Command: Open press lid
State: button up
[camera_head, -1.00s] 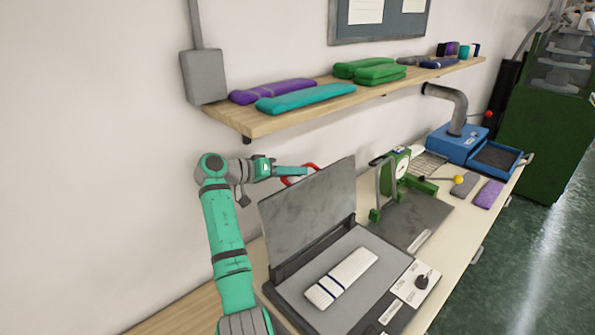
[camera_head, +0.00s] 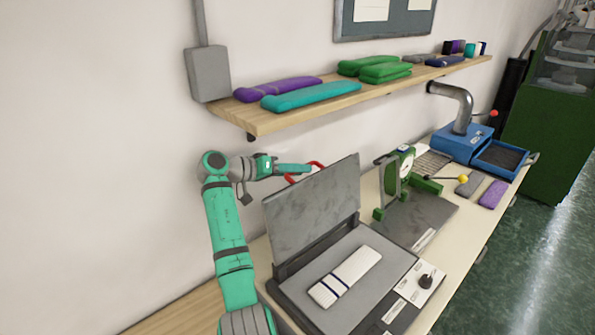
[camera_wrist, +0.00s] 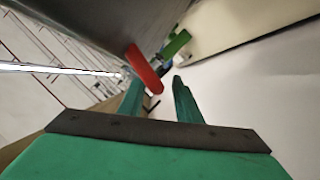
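The press lid (camera_head: 315,212) is a grey plate standing raised, tilted back from the press base (camera_head: 383,277). A white folded knit piece with dark stripes (camera_head: 345,277) lies on the bed. The lid's red handle (camera_head: 303,174) shows partly behind the lid's upper left edge. My gripper (camera_head: 307,168) is behind the lid beside this handle. In the wrist view my gripper (camera_wrist: 157,82) has its two green fingers apart, with a gap between them. The red handle (camera_wrist: 143,69) is just past the left fingertip, not visibly clasped. Whether they touch is unclear.
A wooden shelf (camera_head: 290,122) with folded knits runs along the wall above my arm. A green gauge device (camera_head: 400,170) stands right of the press, and a blue machine (camera_head: 463,145) farther along the table. Bare wall lies behind my gripper.

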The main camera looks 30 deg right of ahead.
jog(key=v, duration=1)
jog(key=shift+a, duration=0.2)
jog(key=shift+r, duration=0.1)
